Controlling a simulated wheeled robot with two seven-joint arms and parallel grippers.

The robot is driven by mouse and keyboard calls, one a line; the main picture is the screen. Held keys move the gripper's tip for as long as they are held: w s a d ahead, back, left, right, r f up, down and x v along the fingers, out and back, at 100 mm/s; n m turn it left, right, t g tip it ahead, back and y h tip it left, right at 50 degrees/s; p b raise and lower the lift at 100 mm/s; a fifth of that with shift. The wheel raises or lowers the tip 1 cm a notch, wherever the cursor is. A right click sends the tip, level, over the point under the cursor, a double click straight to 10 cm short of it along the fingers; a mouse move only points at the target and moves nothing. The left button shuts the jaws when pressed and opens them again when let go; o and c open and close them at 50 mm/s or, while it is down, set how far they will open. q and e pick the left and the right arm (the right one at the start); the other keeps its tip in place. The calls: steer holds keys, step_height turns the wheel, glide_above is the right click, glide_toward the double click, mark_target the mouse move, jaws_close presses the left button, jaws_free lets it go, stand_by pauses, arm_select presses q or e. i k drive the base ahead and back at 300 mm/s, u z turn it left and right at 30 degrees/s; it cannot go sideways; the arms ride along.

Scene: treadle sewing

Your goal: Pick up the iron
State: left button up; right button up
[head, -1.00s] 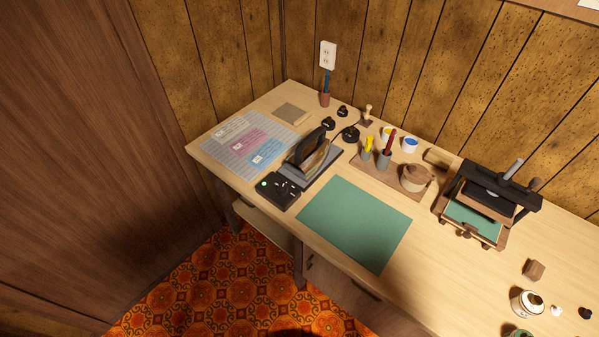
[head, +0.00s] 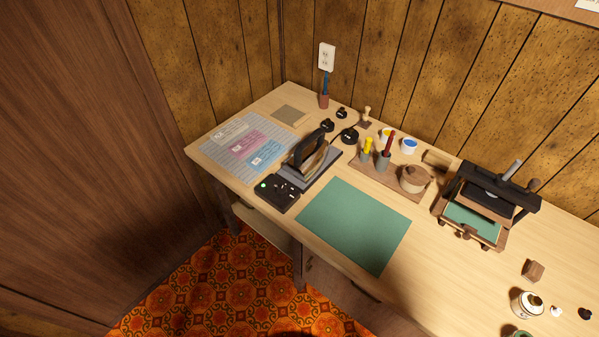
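The iron (head: 307,155) has a dark handle and a metallic body. It rests on a grey stand (head: 318,174) on the wooden table, left of centre in the head view. A black control box (head: 277,193) with a green light sits at the near side of the stand. A cord seems to run from the iron toward the back of the table. Neither of my grippers shows in the head view, and nothing touches the iron.
A green mat (head: 354,224) lies right of the iron. Behind it, a wooden tray (head: 399,184) holds cups and a lidded pot (head: 414,179). A dark press (head: 484,203) stands to the right. Striped sheets with coloured cards (head: 244,146) lie left. A dark panel (head: 90,150) rises at the left.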

mark_target(309, 155)
steer(key=u, duration=1.25)
steer(key=k, duration=0.45)
steer(key=z, duration=0.1)
